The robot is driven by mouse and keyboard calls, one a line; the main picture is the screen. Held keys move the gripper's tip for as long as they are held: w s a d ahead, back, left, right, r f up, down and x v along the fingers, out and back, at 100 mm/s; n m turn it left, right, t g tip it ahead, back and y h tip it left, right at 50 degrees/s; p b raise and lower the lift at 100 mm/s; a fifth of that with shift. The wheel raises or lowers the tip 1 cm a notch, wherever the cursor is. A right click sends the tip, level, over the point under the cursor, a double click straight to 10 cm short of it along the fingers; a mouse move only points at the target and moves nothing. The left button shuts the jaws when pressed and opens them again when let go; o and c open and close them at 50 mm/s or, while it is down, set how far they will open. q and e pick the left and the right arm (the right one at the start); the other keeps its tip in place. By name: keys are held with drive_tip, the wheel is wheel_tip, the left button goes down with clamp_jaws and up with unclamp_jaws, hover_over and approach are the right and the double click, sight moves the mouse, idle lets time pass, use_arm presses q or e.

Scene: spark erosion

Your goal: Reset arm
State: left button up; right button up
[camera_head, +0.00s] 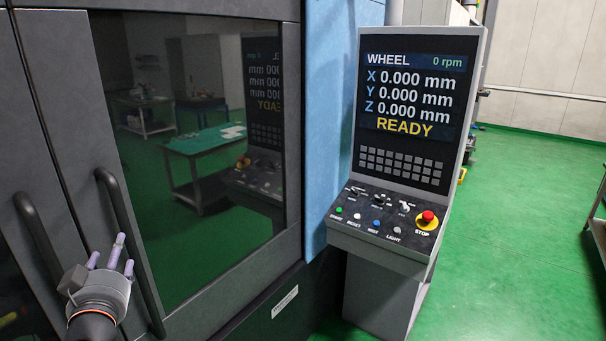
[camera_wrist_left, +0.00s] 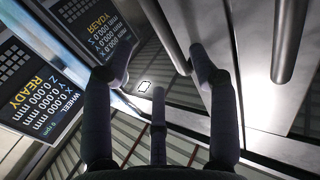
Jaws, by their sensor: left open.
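My left gripper (camera_head: 112,254) is at the lower left in the head view, in front of the machine door near its dark vertical handle (camera_head: 130,250). Its fingers point up and are spread apart, with nothing between them. In the left wrist view the open left gripper (camera_wrist_left: 158,85) shows its dark fingers, empty. A handle bar (camera_wrist_left: 285,40) shows beyond the fingers at the upper right; I cannot tell whether any finger touches it. My right gripper is not in view.
The machine's dark window (camera_head: 200,150) reflects a table. The control panel (camera_head: 410,110) stands to the right, reading READY and 0 rpm, with a red stop button (camera_head: 428,217) on its ledge. Green floor (camera_head: 530,200) is clear right of it. A table edge (camera_head: 598,225) shows at far right.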

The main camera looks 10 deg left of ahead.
use_arm(q)
drive_tip(key=w+d+f+m+g+h+b, duration=0.1)
drive_tip(key=w+d+f+h, duration=0.1)
drive_tip(key=w+f, duration=0.5)
drive_tip(key=w+d+f+m+g+h+b, duration=0.1)
drive_tip(key=w+d+f+h, duration=0.15)
drive_tip(key=f, duration=0.75)
drive_tip(key=w+d+f+g+h+b, duration=0.15)
drive_tip(key=d+f, duration=0.25)
drive_tip(key=f, duration=0.4)
drive_tip(key=d+f+m+g+h, duration=0.1)
drive_tip(key=d+f+h, duration=0.15)
drive_tip(key=f, duration=0.45)
drive_tip(key=w+d+f+g+h, duration=0.1)
drive_tip(key=d+f, duration=0.4)
drive_tip(key=f, duration=0.3)
drive_tip(key=s+d+f+m+g+h+b, duration=0.1)
drive_tip(key=s+d+f+g, duration=0.15)
drive_tip(key=d+f, duration=0.4)
drive_tip(key=s+d+f+g+h+b, duration=0.15)
drive_tip(key=s+d+f, duration=0.25)
drive_tip(key=f, duration=0.6)
drive_tip(key=s+d+f+g+h, duration=0.2)
drive_tip(key=s+d+f+g, duration=0.3)
drive_tip(key=s+d+f, duration=0.4)
drive_tip(key=s+f, duration=0.3)
drive_tip(key=s, duration=0.1)
drive_tip(key=shift+d+f+b, duration=0.3)
drive_tip(key=shift+f, duration=0.05)
